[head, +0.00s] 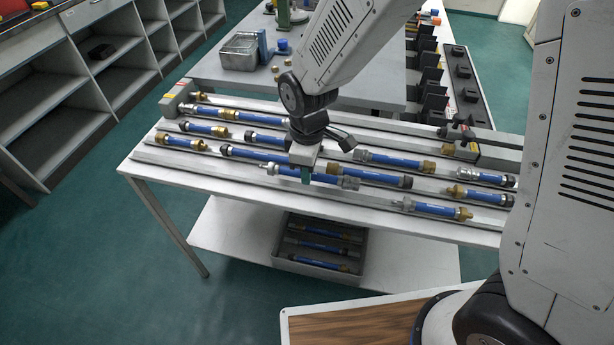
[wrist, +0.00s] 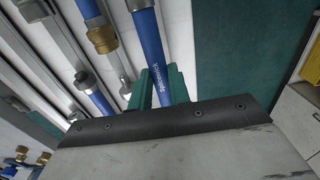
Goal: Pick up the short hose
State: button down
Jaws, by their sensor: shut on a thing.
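My gripper (head: 306,180) is shut on a blue hose (head: 330,179) over the front part of the bench, gripping it near mid-length. In the head view the hose has silver metal fittings at both ends. In the wrist view the teal fingers (wrist: 160,88) lie on either side of the blue hose (wrist: 151,45), which bears white lettering; its far end runs out of the picture. I cannot tell whether it is clear of the rack. Other blue hoses lie in rows, including one that looks shorter (head: 205,129) at the left and one at the front right (head: 430,207).
The hoses lie along metal rails on a white bench (head: 150,165). A grey bin (head: 318,268) of hoses stands on the lower shelf (head: 235,235). Behind is a grey table (head: 215,75) with a metal tray (head: 240,52).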

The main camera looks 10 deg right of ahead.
jog(key=s+a+r, duration=0.2)
jog(key=s+a, duration=0.7)
jog(key=s, duration=0.4)
jog(key=shift+w+a+r, duration=0.1)
jog(key=shift+a+r, duration=0.05)
jog(key=shift+r, duration=1.2)
jog(key=shift+w+a+r, duration=0.1)
jog(key=shift+r, duration=1.25)
